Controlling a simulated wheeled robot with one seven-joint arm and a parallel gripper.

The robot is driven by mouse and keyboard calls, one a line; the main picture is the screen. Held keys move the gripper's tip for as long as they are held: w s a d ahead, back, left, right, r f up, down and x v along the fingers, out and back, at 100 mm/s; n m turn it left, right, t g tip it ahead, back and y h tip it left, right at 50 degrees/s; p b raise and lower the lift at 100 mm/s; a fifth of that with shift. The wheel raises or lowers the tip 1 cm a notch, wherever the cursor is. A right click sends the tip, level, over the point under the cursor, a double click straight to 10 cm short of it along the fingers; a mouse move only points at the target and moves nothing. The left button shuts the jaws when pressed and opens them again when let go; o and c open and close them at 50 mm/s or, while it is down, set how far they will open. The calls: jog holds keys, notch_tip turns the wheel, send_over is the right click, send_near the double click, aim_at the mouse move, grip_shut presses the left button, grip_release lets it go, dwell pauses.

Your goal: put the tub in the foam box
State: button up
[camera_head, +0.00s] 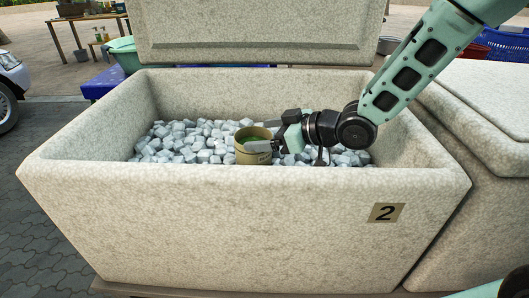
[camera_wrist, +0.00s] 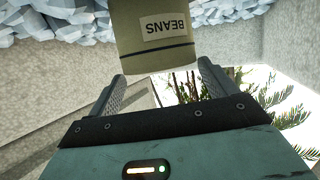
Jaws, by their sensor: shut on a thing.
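The tub (camera_head: 253,155) is a small olive-brown round container with a green inside. In the wrist view the tub (camera_wrist: 154,45) carries a label reading BEANS, upside down in the picture. My gripper (camera_head: 262,143) reaches in from the right and is shut on the tub, with a finger on either side in the wrist view (camera_wrist: 160,75). The foam box (camera_head: 240,222) is large, speckled and pale, marked 2, and open at the top. The tub is inside its walls, upright, at the grey cubes; whether it touches them I cannot tell.
Many grey ice-like cubes (camera_head: 190,141) cover the box floor. The raised lid (camera_head: 255,30) stands behind the box. Another closed foam box (camera_head: 485,110) adjoins on the right. A blue basket (camera_head: 505,42) and a wooden table (camera_head: 92,18) are farther back.

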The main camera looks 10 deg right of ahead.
jog(key=shift+f+b, duration=0.45)
jog(key=shift+f, duration=1.4)
jog(key=shift+f, duration=0.1)
jog(key=o, duration=1.5)
jog(key=shift+o, duration=0.2)
jog(key=shift+d+r, duration=0.15)
jog(key=shift+r, duration=0.05)
jog(key=p+v, duration=0.1)
jog(key=v, duration=0.6)
jog(key=shift+s, duration=0.1)
